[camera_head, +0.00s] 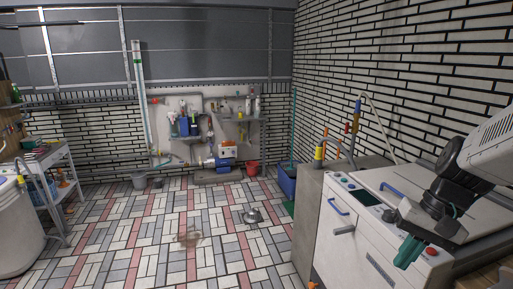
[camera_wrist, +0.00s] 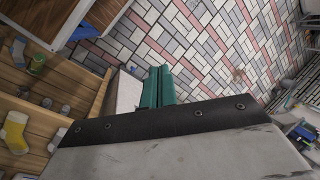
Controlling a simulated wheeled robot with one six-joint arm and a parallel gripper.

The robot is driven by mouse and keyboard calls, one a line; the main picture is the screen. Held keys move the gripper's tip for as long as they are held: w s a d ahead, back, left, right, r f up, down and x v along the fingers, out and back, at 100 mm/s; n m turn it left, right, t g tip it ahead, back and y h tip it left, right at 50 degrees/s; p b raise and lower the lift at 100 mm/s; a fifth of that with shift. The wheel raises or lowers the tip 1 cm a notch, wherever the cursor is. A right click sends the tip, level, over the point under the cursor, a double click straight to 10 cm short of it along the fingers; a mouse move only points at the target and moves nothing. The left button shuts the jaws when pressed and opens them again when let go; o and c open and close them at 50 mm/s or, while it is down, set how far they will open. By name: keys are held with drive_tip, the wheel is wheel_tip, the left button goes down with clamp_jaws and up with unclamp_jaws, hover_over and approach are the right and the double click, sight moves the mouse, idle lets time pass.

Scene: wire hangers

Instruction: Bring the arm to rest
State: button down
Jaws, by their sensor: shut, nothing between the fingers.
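My gripper (camera_head: 409,252) is at the right of the head view, at the end of my white and black arm. Its green fingers are together with nothing between them. It hangs in front of a white machine (camera_head: 352,236) with blue handles, near the machine's top right side. In the wrist view the green fingers (camera_wrist: 158,87) also show closed and empty, above the tiled floor. No wire hanger can be made out in either view.
A grey counter (camera_head: 312,190) stands left of the machine, with a blue bin (camera_head: 287,180) beyond it. A white barrel (camera_head: 18,235) and a shelf rack (camera_head: 55,185) stand at the left. The tiled floor between is mostly clear, with a small metal object (camera_head: 253,215) on it.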

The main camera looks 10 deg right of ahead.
drive_tip(key=s+a+r+n+h, duration=0.3)
drive_tip(key=s+a+r+n, duration=0.2)
drive_tip(key=a, duration=0.4)
drive_tip(key=shift+s+a+r+n+t+h, duration=0.4)
drive_tip(key=shift+s+n, duration=0.2)
drive_tip(key=shift+s, duration=0.55)
